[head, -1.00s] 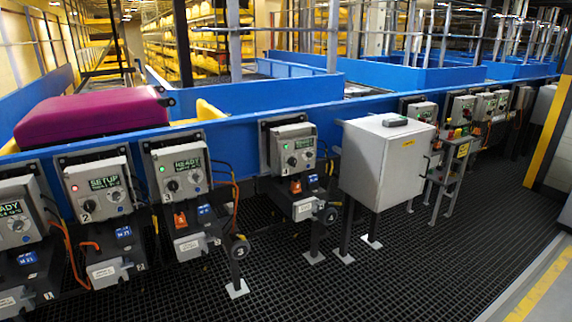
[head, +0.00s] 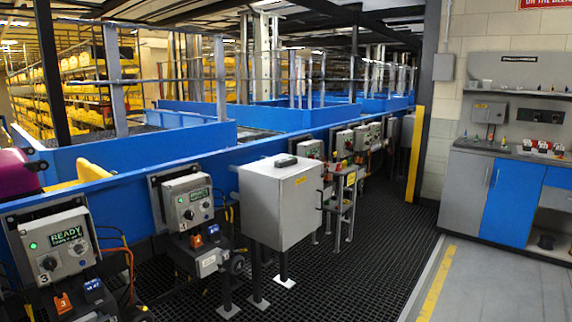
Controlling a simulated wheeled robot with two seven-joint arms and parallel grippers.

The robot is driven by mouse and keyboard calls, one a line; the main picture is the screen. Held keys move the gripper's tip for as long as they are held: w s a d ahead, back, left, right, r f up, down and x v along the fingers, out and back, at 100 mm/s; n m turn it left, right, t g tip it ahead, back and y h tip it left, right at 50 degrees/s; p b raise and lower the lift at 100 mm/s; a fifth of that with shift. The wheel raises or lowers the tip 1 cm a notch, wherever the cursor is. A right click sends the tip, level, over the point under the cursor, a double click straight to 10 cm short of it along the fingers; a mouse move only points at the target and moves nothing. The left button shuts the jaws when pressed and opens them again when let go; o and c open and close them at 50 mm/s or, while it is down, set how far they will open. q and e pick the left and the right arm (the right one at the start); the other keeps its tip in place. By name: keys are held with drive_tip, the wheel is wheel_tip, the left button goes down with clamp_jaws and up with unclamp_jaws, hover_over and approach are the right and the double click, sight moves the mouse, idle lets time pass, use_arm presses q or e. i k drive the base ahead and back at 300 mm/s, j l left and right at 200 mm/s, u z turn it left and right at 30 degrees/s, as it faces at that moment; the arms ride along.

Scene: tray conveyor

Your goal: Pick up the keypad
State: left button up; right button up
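A small dark keypad-like device (head: 286,162) lies flat on top of a grey metal cabinet (head: 282,205) that stands on legs beside the blue conveyor. It is too small to make out any keys. Neither of my grippers shows in the head view.
Control boxes (head: 187,203) line the blue conveyor wall (head: 140,205). A small metal stand (head: 344,200) is just right of the cabinet. A workbench (head: 500,195) is at the far right. The dark grated floor (head: 370,270) in front of the cabinet is clear.

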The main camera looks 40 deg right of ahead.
sight(284, 162)
drive_tip(key=i+l+z, duration=0.2)
drive_tip(key=i+l, duration=0.2)
drive_tip(key=i+l+z, duration=0.2)
drive_tip(key=i+l, duration=0.2)
drive_tip(key=i+l+z, duration=0.2)
drive_tip(key=i+l, duration=0.25)
drive_tip(key=i+l+z, duration=0.2)
drive_tip(key=i, duration=0.25)
drive_tip(key=i+l+z, duration=0.2)
drive_tip(key=i, duration=0.3)
drive_tip(key=l+u, duration=0.15)
drive_tip(key=u, duration=0.35)
drive_tip(key=i+l+u, duration=0.25)
drive_tip(key=l+u, duration=0.2)
drive_tip(key=l, duration=0.15)
drive_tip(key=i+l+u, duration=0.25)
drive_tip(key=l+u, duration=0.2)
drive_tip(key=l, duration=0.2)
